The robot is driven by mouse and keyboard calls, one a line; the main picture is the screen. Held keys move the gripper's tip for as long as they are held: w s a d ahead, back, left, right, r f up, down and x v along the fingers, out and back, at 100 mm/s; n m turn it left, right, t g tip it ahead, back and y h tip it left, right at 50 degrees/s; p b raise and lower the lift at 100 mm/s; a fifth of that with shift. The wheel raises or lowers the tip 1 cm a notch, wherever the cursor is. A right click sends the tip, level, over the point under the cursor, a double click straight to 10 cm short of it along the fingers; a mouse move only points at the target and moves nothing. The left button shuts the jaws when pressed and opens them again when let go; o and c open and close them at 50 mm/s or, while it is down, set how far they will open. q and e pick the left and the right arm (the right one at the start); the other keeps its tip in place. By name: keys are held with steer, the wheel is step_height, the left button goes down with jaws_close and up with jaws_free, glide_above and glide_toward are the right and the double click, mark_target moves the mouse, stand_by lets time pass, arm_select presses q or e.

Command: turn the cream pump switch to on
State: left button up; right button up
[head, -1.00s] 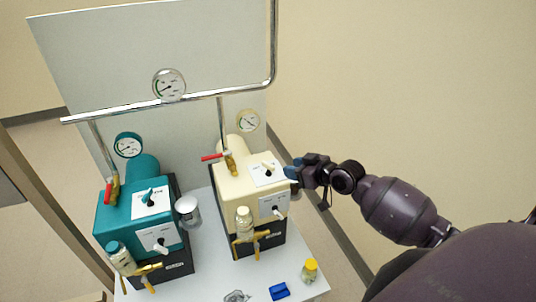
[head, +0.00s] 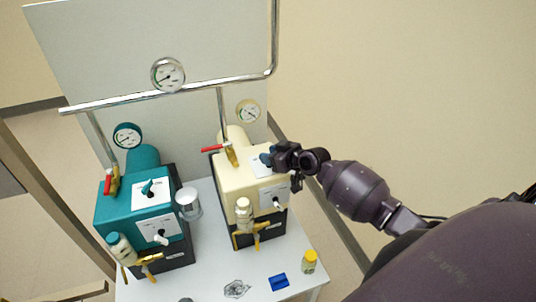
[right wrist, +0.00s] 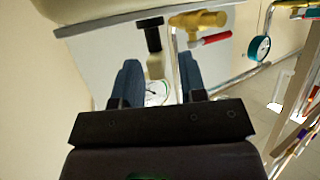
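The cream pump (head: 238,183) stands on the right of the white bench. Its upper switch plate (head: 260,169) is partly covered by my right gripper (head: 266,158), so the switch there is hidden in the head view. In the right wrist view a switch lever with a black stem and a cream handle (right wrist: 155,67) lies between the two blue fingers of my right gripper (right wrist: 158,85). The fingers are apart, with gaps visible on both sides of the handle. A second lever (head: 277,204) is on the pump's front plate. My left gripper is out of view.
A teal pump (head: 118,212) stands to the left. A red-handled valve (head: 215,148) and a metal pipe rise behind the cream pump. A yellow-capped vial (head: 309,262) and a blue block (head: 278,282) lie on the bench front. Open space is right of the bench.

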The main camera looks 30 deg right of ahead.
steer(key=shift+w+a+f, duration=0.15)
steer(key=shift+w+f, duration=0.1)
steer(key=shift+w, duration=0.25)
steer(key=shift+c, duration=0.4)
jaws_close()
steer(key=shift+m+h+p, duration=0.8)
steer(key=shift+h+p, duration=0.2)
steer(key=shift+p, duration=0.05)
steer(key=shift+m+h, duration=1.9)
steer(key=shift+h, duration=0.3)
steer(key=shift+m+h, duration=0.3)
